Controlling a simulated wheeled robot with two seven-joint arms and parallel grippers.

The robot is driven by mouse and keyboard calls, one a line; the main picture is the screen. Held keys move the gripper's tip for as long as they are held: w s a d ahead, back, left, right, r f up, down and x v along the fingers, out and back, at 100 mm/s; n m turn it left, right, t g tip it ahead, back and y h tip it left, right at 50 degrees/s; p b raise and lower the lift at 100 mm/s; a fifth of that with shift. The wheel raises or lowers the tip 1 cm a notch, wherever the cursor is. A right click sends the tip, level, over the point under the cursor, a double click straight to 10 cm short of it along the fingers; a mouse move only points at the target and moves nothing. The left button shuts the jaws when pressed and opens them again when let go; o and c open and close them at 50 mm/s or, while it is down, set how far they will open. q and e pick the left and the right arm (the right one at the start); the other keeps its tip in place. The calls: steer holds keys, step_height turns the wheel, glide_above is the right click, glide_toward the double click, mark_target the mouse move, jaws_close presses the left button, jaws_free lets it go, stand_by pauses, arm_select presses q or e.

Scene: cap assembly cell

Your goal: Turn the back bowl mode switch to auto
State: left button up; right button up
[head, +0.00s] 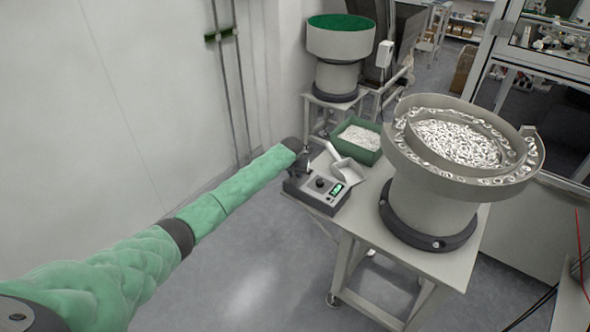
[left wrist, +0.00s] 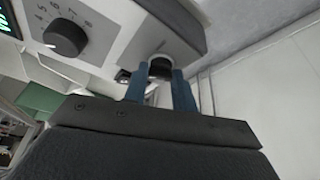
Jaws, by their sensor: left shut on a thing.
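A grey control box (head: 312,195) with a lit green display and a dark dial sits on the near corner of the bowl table. My left gripper (head: 301,165) is at the box's left end; its fingers are hard to make out in the head view. In the left wrist view, my left gripper (left wrist: 163,88) has its blue fingers shut on a small dark switch (left wrist: 160,69) on the box. The switch is mostly hidden between the fingers, and its setting cannot be read. A numbered dial (left wrist: 65,38) is beside it. My right gripper is out of view.
A large feeder bowl (head: 400,155) full of pale rings stands on the table (head: 385,235). A white scoop (head: 345,168) and a green bin (head: 362,155) of parts are behind the box. A second, green-lined bowl (head: 340,45) stands farther back. Floor left of the table is clear.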

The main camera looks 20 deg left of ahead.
arm_select(q)
steer(key=shift+w+d+n+y+p, duration=0.1)
steer(key=shift+n+y+p, duration=0.7)
steer(key=shift+n, duration=1.3)
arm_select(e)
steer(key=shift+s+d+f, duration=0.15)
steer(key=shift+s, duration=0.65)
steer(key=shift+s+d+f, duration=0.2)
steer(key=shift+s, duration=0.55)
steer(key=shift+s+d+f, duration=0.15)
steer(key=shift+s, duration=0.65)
arm_select(q)
steer(key=o, duration=1)
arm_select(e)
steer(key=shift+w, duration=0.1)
arm_select(q)
steer(key=shift+s+d+r+b, duration=0.15)
steer(key=shift+s+r+b, duration=0.1)
steer(key=shift+r+b, duration=0.2)
steer(key=b+v, duration=0.2)
steer(key=v, duration=0.3)
steer(key=shift+r, duration=0.4)
steer(key=shift+s+r+g, duration=0.15)
steer(key=shift+r+g, duration=0.15)
steer(key=shift+r, duration=0.15)
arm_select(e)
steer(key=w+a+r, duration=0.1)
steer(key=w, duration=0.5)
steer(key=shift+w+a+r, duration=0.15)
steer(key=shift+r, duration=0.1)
